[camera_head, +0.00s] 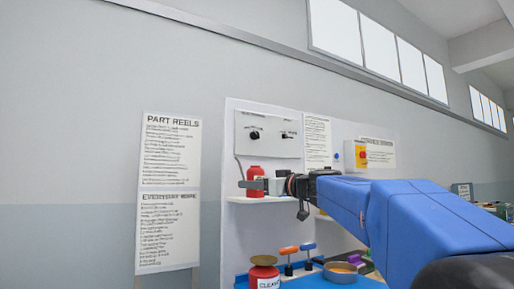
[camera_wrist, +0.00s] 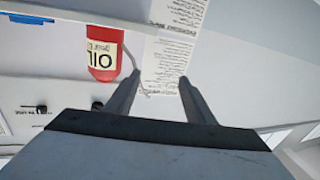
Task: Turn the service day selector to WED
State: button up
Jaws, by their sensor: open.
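A pale control panel (camera_head: 268,140) on the white backboard carries a round black knob (camera_head: 254,134) and a smaller black control (camera_head: 288,134). Their markings are too small to read, so I cannot tell which is the day selector or where it points. In the upside-down wrist view, a round black knob (camera_wrist: 97,106) and a black control (camera_wrist: 40,109) show at the left. My gripper (camera_head: 252,185) is below the panel, pointing left. In the wrist view its two fingers (camera_wrist: 159,78) are apart, with nothing between them.
A red oil bottle (camera_wrist: 103,60) stands on the shelf close to my gripper; it also shows in the head view (camera_head: 255,174). A red-and-yellow switch (camera_head: 361,156) is right of the panel. A red container (camera_head: 264,274) and coloured-handled tools (camera_head: 289,251) are below.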

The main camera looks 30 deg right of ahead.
jog(key=w+d+r+t+h, duration=0.25)
jog(key=d+r+t, duration=0.25)
jog(key=d+r, duration=0.8)
send_near(257, 136)
jog(key=x, duration=0.9)
jog(key=shift+d, duration=0.1)
jog(key=c, duration=1.1)
